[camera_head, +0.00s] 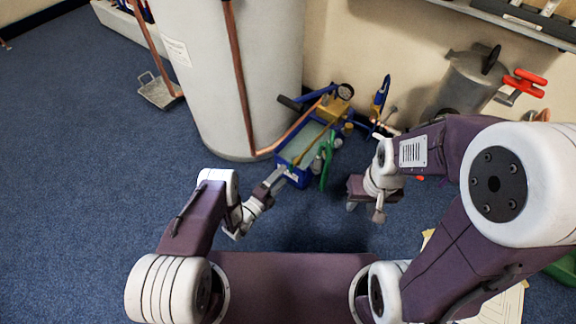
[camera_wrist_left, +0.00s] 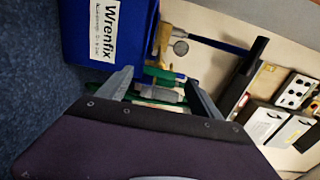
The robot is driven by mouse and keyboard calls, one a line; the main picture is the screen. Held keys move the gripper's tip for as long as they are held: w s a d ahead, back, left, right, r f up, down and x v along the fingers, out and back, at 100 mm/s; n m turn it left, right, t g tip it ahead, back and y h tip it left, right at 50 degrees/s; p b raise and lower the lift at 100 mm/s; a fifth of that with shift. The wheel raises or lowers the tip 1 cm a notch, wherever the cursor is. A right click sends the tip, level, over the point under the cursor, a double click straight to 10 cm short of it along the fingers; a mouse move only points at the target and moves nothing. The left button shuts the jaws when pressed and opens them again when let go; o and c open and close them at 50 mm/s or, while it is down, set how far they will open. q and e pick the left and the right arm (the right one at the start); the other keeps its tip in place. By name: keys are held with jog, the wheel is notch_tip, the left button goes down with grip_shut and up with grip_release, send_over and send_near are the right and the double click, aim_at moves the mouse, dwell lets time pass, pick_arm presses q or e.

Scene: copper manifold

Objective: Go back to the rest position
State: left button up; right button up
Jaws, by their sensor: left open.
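My left gripper (camera_head: 273,181) reaches in from the left in the head view, close to the near end of a blue tool box. In the left wrist view its two fingers (camera_wrist_left: 159,78) are spread apart, with nothing seen held between them. Green and grey items lie beyond the fingertips. My right gripper (camera_head: 365,208) points down over the carpet, right of the blue box. Its fingers are small and partly hidden, so I cannot tell whether they are open or shut.
The blue box (camera_head: 291,179), marked Wrenfix in the left wrist view (camera_wrist_left: 80,48), holds tools. A white cylinder (camera_head: 225,85) with copper pipes (camera_head: 238,75) stands behind. Blue carpet (camera_head: 70,170) at left is clear.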

pick_arm(q)
jog(key=v, duration=0.3)
jog(key=shift+s+p, duration=0.1)
jog(key=shift+p, duration=0.25)
pick_arm(e)
jog(key=shift+r, duration=0.75)
